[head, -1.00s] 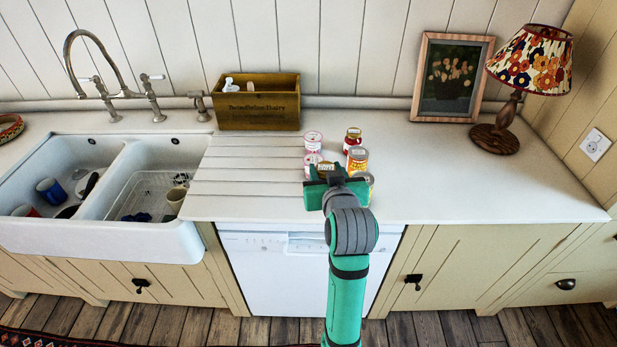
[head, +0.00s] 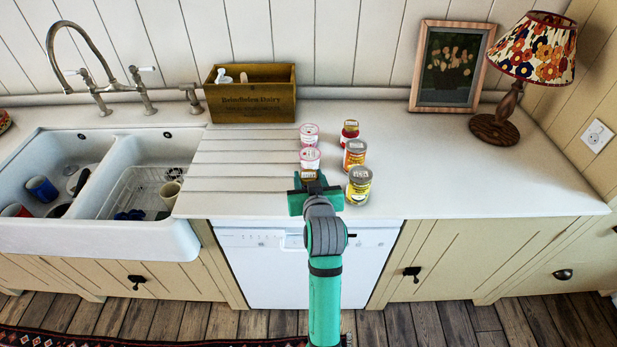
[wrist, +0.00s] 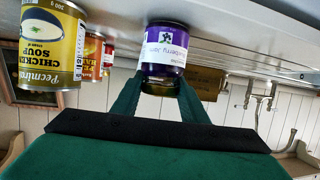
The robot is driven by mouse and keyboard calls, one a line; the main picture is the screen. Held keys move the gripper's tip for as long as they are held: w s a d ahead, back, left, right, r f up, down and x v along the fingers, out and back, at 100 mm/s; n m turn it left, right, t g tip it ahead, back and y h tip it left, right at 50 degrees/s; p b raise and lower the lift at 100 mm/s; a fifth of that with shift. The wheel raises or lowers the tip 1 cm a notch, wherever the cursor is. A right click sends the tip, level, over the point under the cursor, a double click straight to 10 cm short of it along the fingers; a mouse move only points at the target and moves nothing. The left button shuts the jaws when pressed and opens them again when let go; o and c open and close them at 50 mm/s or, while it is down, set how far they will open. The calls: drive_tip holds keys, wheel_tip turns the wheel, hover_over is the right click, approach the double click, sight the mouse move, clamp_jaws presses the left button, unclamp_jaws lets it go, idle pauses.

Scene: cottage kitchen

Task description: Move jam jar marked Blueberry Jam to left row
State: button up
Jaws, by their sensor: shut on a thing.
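The jam jar (wrist: 165,52) is purple with a white label reading "...berry Jam", its first letters turned out of view. It appears upside down in the wrist view. My gripper (head: 311,182) is shut on it, with a finger on each side. In the head view the jar's brownish top (head: 309,175) shows between the fingers. It is at the near end of the left row, in front of two pink-and-white tubs, the near tub (head: 310,158) and the far tub (head: 309,134). I cannot tell whether its base touches the counter.
A wooden box (head: 250,103) stands behind left, beyond the drainer grooves. The counter (head: 440,170) to the right is clear.

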drive_tip(key=o, duration=1.3)
